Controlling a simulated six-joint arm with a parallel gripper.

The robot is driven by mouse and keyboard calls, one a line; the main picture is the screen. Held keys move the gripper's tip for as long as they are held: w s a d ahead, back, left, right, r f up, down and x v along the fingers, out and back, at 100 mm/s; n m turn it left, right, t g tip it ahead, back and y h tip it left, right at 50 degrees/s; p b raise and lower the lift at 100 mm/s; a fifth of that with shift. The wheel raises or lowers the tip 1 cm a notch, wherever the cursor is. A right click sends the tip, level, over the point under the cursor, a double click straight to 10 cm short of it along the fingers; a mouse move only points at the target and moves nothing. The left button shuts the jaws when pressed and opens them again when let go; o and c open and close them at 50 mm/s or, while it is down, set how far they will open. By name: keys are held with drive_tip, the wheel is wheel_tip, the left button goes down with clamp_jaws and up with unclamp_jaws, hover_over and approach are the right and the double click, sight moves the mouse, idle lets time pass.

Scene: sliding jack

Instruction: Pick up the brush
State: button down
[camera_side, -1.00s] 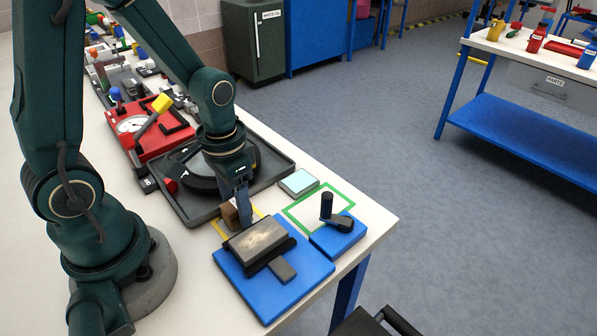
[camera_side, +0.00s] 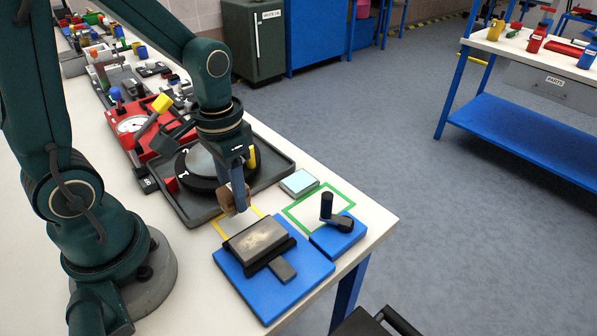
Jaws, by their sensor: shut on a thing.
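The brush (camera_side: 226,198) shows as a small brown block at my gripper's fingertips. My gripper (camera_side: 239,203) points down and is shut on it. It holds the brush a little above the yellow outlined square (camera_side: 220,228) on the white bench, near the back left edge of the blue plate. The fingers hide part of the brush, and its bristles cannot be made out.
A blue plate (camera_side: 302,283) with a grey metal block (camera_side: 256,239) is just in front. A smaller blue base (camera_side: 345,236) with a black crank stands to the right, by a green outline (camera_side: 300,228). A dark tray (camera_side: 284,163) with a round turntable lies behind.

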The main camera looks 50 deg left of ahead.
drive_tip(key=s+a+r, duration=0.5)
drive_tip(key=a+r, duration=0.2)
drive_tip(key=a, duration=0.3)
drive_tip(key=shift+s+a+r, duration=0.15)
drive_tip(key=shift+s+a, duration=0.05)
drive_tip(key=c, duration=1.2)
unclamp_jaws()
clamp_jaws()
